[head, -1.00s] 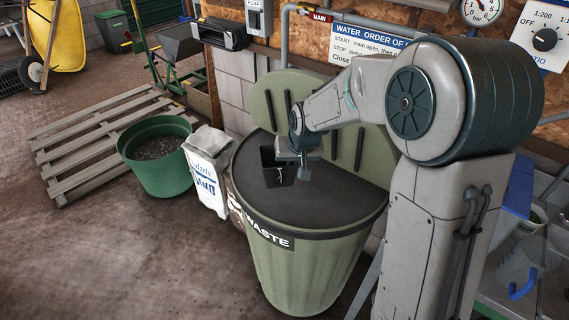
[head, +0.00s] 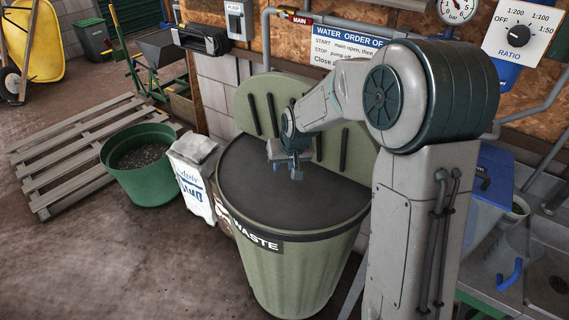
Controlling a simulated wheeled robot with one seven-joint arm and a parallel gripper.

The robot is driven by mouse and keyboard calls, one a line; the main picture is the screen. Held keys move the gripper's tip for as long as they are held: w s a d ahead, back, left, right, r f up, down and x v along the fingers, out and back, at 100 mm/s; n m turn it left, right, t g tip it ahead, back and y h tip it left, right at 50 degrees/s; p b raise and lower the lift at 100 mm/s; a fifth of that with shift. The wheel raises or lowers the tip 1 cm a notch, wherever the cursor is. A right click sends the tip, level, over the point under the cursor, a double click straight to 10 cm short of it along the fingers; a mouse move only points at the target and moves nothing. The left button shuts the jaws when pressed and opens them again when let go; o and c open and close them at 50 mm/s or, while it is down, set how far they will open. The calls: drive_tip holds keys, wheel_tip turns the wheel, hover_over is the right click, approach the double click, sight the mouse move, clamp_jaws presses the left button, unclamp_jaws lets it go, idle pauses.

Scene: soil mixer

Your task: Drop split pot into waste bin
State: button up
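The green waste bin (head: 300,280) stands in the middle of the head view, marked WASTE on its front band. Its ribbed green lid (head: 258,106) is raised behind it, and its top shows as a dark, flat-looking area. My gripper (head: 285,166) is above this dark area, towards the back of the bin. Its fingers look apart, with nothing seen between them. The black split pot is not visible now; I cannot see it inside the bin.
A white bag (head: 196,188) stands beside the bin on the left, next to a green tub of soil (head: 145,165). A wooden pallet (head: 62,160) lies farther left. A sink bench (head: 520,265) is at the right. The floor at front left is clear.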

drive_tip(key=v, duration=1.3)
drive_tip(key=shift+s+r, duration=0.2)
drive_tip(key=shift+r, duration=0.15)
drive_tip(key=shift+d, duration=0.1)
drive_tip(key=s+d+f, duration=0.1)
drive_tip(key=s+d, duration=0.2)
drive_tip(key=s, duration=0.4)
drive_tip(key=s+d+f+m+g+h, duration=0.1)
drive_tip(key=s+d, duration=0.2)
drive_tip(key=s, duration=0.5)
drive_tip(key=s+d+f, duration=0.1)
drive_tip(key=s+d, duration=0.2)
drive_tip(key=s, duration=0.4)
drive_tip(key=shift+s+f+m+h, duration=0.3)
drive_tip(key=shift+f+m+h, duration=0.1)
drive_tip(key=shift+d, duration=0.1)
